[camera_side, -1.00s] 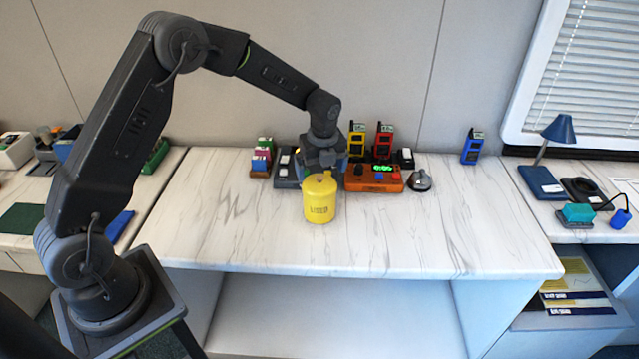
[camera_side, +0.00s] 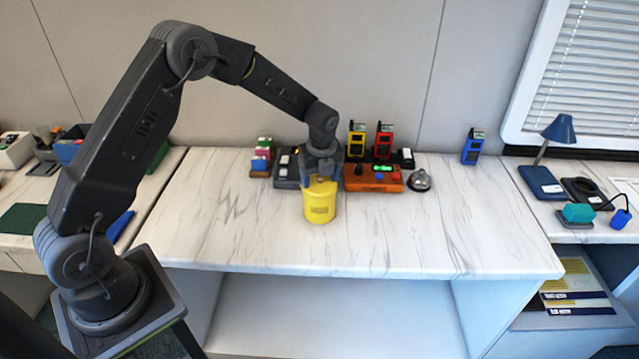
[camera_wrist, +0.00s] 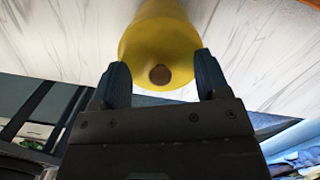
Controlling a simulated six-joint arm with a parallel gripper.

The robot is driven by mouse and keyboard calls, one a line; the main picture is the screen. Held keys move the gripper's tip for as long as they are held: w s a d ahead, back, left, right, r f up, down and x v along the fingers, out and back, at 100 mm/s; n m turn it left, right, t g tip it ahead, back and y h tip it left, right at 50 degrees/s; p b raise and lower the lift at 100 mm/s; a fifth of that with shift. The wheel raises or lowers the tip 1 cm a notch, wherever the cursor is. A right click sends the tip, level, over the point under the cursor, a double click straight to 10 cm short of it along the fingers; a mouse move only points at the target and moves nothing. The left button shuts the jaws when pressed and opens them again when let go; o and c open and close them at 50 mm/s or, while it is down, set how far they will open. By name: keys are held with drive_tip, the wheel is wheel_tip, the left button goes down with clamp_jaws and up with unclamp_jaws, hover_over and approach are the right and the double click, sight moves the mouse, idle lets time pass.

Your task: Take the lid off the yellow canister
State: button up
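The yellow canister (camera_side: 319,207) stands upright on the white marbled worktop, near its middle, with its lid (camera_side: 319,185) on. My gripper (camera_side: 320,180) is at the top of the canister, reaching over it from behind. In the wrist view the yellow lid (camera_wrist: 140,45) shows a round brown knob (camera_wrist: 160,75). My gripper's two dark blue fingers (camera_wrist: 161,75) are apart, one on each side of the knob, with visible space between them and it. In the side view the fingers partly hide the knob.
An orange box with a green display (camera_side: 373,178) is right of the canister, with a silver bell (camera_side: 420,180) beside it. Yellow (camera_side: 356,141), red (camera_side: 383,141) and blue (camera_side: 472,147) radios stand behind. The worktop's front and right are clear.

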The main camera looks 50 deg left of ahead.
drive_tip(key=shift+f, duration=0.2)
drive_tip(key=shift+c, duration=1.1)
drive_tip(key=shift+s, duration=0.1)
